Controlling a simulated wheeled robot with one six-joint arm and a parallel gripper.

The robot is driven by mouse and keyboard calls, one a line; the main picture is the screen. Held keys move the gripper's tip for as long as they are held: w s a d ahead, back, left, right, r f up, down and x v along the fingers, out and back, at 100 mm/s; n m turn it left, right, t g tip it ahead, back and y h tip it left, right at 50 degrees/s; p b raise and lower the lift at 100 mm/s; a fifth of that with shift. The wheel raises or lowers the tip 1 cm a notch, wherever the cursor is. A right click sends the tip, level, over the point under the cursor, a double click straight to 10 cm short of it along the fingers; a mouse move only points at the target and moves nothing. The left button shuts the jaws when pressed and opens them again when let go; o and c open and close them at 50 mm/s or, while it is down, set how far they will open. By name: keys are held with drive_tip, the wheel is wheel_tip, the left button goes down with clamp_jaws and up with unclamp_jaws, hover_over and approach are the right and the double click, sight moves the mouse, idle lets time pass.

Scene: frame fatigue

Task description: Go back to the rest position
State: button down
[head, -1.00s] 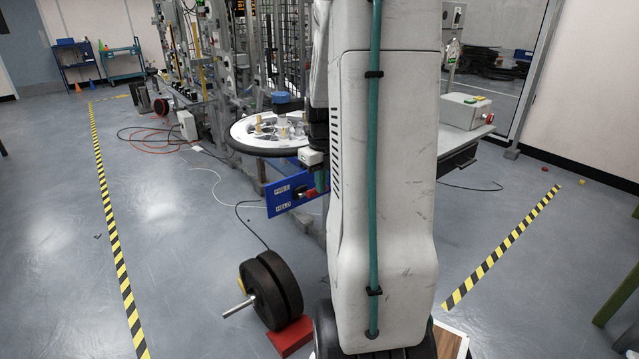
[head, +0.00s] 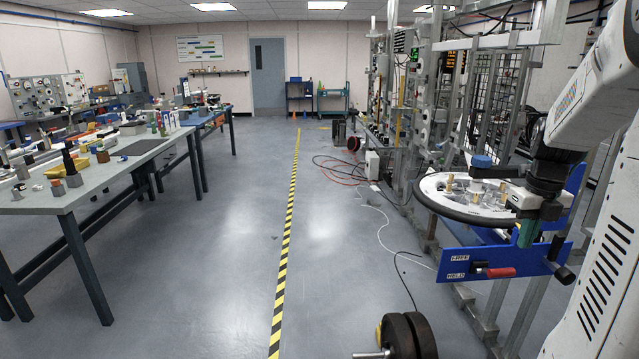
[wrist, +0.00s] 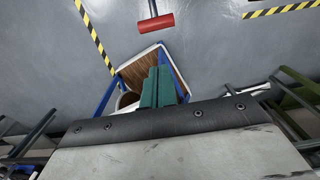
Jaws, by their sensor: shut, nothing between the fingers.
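My gripper (head: 527,233) is at the right in the head view. Its green fingers point down in front of the upper edge of a blue panel (head: 515,262) marked FREE and HELD; I cannot tell if they touch it. A red-handled lever (head: 497,272) sits on the panel by the HELD mark. In the wrist view the green fingers (wrist: 158,74) are together, with nothing between them. Below them is a brown wood-topped surface (wrist: 140,66) with a pale rim and blue supports, partly hidden by the fingers.
A round dark-rimmed platform (head: 440,206) with small parts stands by the metal frame. Cluttered benches (head: 110,160) stand at left. The floor along the striped tape (head: 291,205) is clear.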

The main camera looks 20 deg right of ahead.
drive_tip(key=s+a+r+m, duration=0.1)
drive_tip(key=s+a+m, duration=0.2)
drive_tip(key=a+m, duration=0.7)
drive_tip(key=s+a+r+m, duration=0.1)
drive_tip(key=s+a+m, duration=0.3)
drive_tip(key=a+m, duration=0.7)
drive_tip(key=s+a+r+m+t, duration=0.1)
drive_tip(key=s+a+m, duration=0.2)
drive_tip(key=a+m, duration=0.8)
drive_tip(key=shift+s+a+r, duration=0.2)
drive_tip(key=shift+s+a, duration=0.15)
drive_tip(key=shift+a, duration=0.9)
